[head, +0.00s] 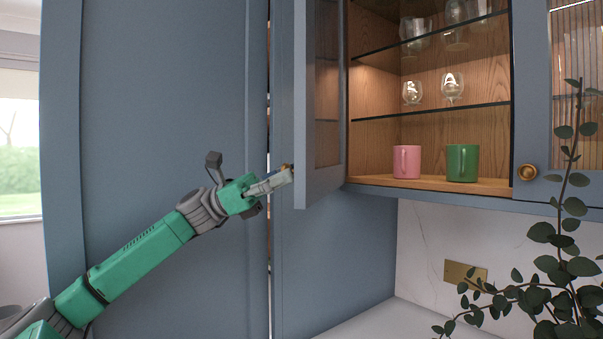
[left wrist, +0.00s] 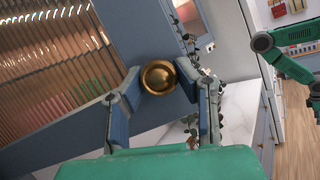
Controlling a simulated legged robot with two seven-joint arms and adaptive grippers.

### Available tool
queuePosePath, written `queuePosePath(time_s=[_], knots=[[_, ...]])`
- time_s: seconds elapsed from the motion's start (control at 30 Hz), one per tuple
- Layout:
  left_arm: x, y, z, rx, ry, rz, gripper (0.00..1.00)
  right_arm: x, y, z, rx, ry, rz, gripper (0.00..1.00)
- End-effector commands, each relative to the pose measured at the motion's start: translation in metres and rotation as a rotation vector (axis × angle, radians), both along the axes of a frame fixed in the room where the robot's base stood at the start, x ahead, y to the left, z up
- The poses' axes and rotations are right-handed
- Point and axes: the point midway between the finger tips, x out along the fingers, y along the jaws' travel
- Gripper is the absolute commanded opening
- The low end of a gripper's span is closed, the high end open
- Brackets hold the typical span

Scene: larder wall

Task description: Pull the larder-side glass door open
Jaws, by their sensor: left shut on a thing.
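The larder-side glass door (head: 320,185) has a blue frame and stands swung out from the cabinet, seen nearly edge-on in the head view. In the left wrist view its ribbed glass and blue frame (left wrist: 135,25) fill the upper left. Its round brass knob (left wrist: 158,77) sits between the two fingers of my left gripper (left wrist: 160,86). In the head view my left gripper (head: 281,178) is shut on this knob at the door's lower outer corner, and the knob is mostly hidden there. My right gripper is not seen.
The open cabinet holds a pink mug (head: 407,161), a green mug (head: 462,163) and several glasses on glass shelves. The other glass door (head: 533,185), with a brass knob, is shut at the right. A leafy plant (head: 565,235) stands front right. A tall blue panel (head: 160,120) is behind my left arm.

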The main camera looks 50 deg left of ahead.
Motion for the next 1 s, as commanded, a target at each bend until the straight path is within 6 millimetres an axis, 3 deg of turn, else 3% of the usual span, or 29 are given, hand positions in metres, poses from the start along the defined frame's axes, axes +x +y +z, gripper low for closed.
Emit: queuePosePath(time_s=[0.3, 0.33, 0.37, 0.4, 0.77, 1.0], knots=[[0.003, 0.001, 0.004, -0.007, -0.002, 0.014, 0.00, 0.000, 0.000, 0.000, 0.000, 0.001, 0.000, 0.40], [0.003, 0.001, 0.004, -0.007, -0.002, 0.014, 0.37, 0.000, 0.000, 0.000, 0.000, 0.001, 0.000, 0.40], [0.003, 0.001, 0.004, -0.007, -0.001, 0.012, 0.47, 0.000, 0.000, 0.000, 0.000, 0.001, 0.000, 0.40], [0.003, 0.001, 0.004, -0.006, -0.001, 0.012, 0.49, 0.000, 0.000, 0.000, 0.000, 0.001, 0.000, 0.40], [0.002, 0.001, 0.006, -0.003, 0.000, 0.008, 0.49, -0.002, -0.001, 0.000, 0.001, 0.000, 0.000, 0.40], [0.004, -0.002, 0.047, 0.000, 0.000, 0.006, 0.49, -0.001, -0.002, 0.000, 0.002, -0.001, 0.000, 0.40]])
